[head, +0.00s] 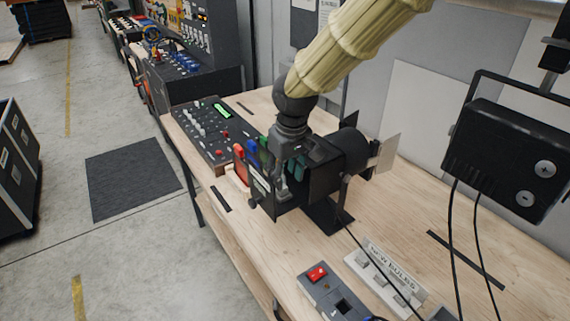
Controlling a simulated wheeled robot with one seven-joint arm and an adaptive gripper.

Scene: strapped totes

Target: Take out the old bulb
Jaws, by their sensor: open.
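A black stage lamp (325,178) stands on the wooden bench, with its rear housing open toward the near left. My gripper (283,190) comes down from above, with its grey fingers at the lamp's open housing. It is open, and I see nothing held in it. The old bulb cannot be made out; the gripper and the housing walls hide the lamp's inside. A tray labelled as new bulbs (390,264) lies on the bench nearer to me, with several small pale pieces in it.
A switch box (335,294) with a red rocker sits at the bench's front. A control desk (212,128) and coloured handles (241,155) stand left of the lamp. A black floodlight (505,160) hangs at right. Cables cross the bench.

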